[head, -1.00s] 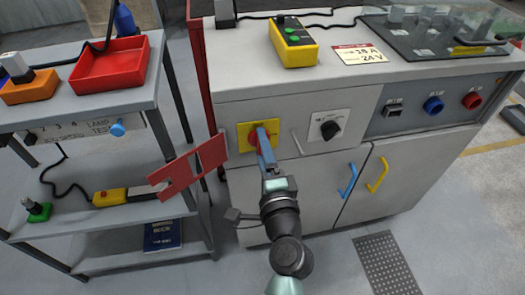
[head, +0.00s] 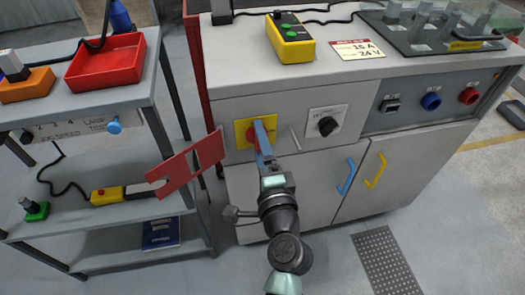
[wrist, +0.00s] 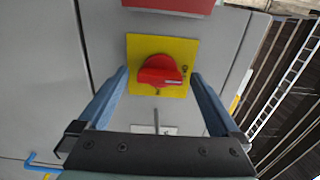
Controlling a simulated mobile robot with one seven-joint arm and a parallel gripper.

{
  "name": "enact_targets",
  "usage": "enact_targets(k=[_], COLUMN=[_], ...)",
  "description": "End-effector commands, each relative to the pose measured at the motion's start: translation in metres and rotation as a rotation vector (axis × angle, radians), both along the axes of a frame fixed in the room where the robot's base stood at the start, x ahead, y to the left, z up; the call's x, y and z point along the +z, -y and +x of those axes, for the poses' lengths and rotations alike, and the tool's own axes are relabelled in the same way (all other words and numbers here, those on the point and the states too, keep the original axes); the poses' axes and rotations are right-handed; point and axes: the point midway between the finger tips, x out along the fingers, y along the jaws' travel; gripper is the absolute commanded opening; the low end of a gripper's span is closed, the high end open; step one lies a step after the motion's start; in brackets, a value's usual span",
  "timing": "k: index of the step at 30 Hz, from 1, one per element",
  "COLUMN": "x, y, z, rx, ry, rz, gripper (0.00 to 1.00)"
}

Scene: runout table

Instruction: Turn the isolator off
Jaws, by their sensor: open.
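The isolator is a red rotary knob (wrist: 160,72) on a square yellow plate (wrist: 140,48), on the grey front panel of the bench. In the wrist view the knob's pale mark lies toward the right. In the head view the yellow plate (head: 241,132) shows at the left of the bench front, with the knob partly hidden by my fingers. My gripper (wrist: 160,85) is open, with one blue finger on each side of the knob. I see gaps between the fingers and the knob; how deep the tips reach is unclear.
A red hinged plate (head: 190,163) stands out left of the isolator. A black rotary switch (head: 327,125) is close on the right. Blue (head: 346,177) and yellow (head: 375,171) door handles sit lower right. A grey shelf trolley (head: 140,105) stands at the left.

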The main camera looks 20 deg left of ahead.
Motion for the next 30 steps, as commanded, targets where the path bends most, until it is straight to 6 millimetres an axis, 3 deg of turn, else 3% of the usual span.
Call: enact_targets(k=[5,19,30], x=[-0.001,-0.001,0.000], y=[0.010,0.062,0.073], z=[-0.013,-0.090,-0.107], rx=[-0.003,-0.003,0.000], ry=[-0.002,-0.002,0.000], rz=[-0.002,-0.002,-0.001], gripper=[0.99,0.99,0.99])
